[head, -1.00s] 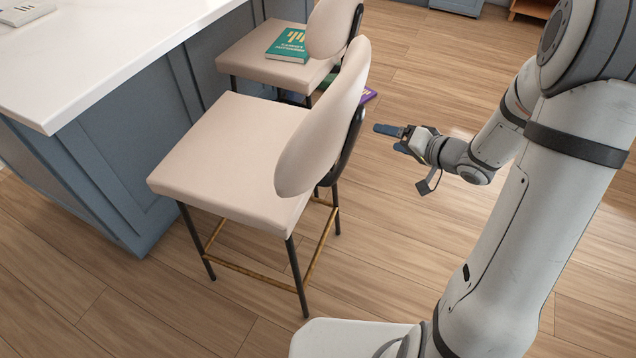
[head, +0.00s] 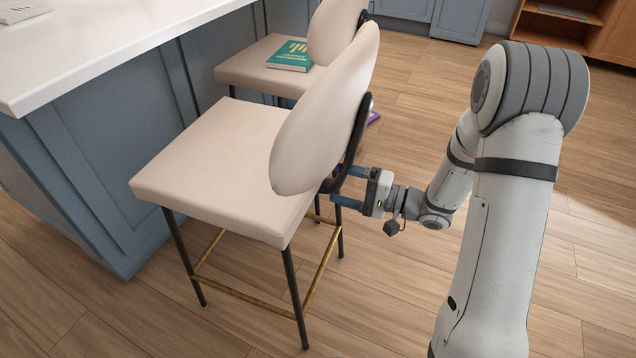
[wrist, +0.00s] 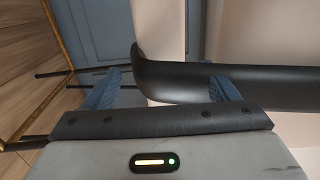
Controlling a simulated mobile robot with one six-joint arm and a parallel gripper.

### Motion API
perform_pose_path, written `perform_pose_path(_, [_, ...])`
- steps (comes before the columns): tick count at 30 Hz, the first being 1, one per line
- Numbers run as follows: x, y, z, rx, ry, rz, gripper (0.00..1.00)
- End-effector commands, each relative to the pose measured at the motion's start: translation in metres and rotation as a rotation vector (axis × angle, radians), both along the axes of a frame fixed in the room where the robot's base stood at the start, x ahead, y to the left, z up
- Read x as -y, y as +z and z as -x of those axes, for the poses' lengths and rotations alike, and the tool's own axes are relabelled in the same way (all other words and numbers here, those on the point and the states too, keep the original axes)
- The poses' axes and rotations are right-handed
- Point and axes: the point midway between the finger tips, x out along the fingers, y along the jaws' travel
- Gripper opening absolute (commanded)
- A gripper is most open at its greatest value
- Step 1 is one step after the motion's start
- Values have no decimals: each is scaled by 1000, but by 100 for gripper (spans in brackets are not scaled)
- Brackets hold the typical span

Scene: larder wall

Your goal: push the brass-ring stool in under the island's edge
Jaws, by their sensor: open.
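The near stool has a cream seat (head: 215,165), a rounded cream backrest (head: 325,115), black legs and a brass foot ring (head: 245,297). It stands upright in front of the island (head: 85,180), its seat front near the island's edge and its backrest away from it. My gripper (head: 348,186) is open and empty, behind the backrest at its black support. In the wrist view the black support bar (wrist: 180,80) crosses just ahead of my fingers (wrist: 165,90), overlapping the right one. I cannot tell whether they touch. The brass ring (wrist: 52,28) shows at the left there.
A second cream stool (head: 240,68) stands just beyond, with a green book (head: 289,56) on its seat. A purple item (head: 373,117) lies on the floor behind the near stool. Open wooden floor (head: 430,70) lies to the right; a wooden shelf (head: 560,35) stands at the far right.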

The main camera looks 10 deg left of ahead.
Motion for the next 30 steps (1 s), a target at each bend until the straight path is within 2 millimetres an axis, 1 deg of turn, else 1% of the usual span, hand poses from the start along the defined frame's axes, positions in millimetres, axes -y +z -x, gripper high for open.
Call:
perform_pose_path(1, [-13,7,-2,-4,5,0,80])
perform_pose_path(3, [-26,7,-6,-2,4,0,80])
perform_pose_path(6, [-42,6,-11,-1,2,0,80])
perform_pose_path(9, [-52,5,-14,1,1,1,80])
perform_pose_path(14, [-59,3,-17,1,-2,1,80])
perform_pose_path(21, [-59,3,-17,1,-3,1,80])
perform_pose_path(30, [-59,3,-17,1,-3,1,55])
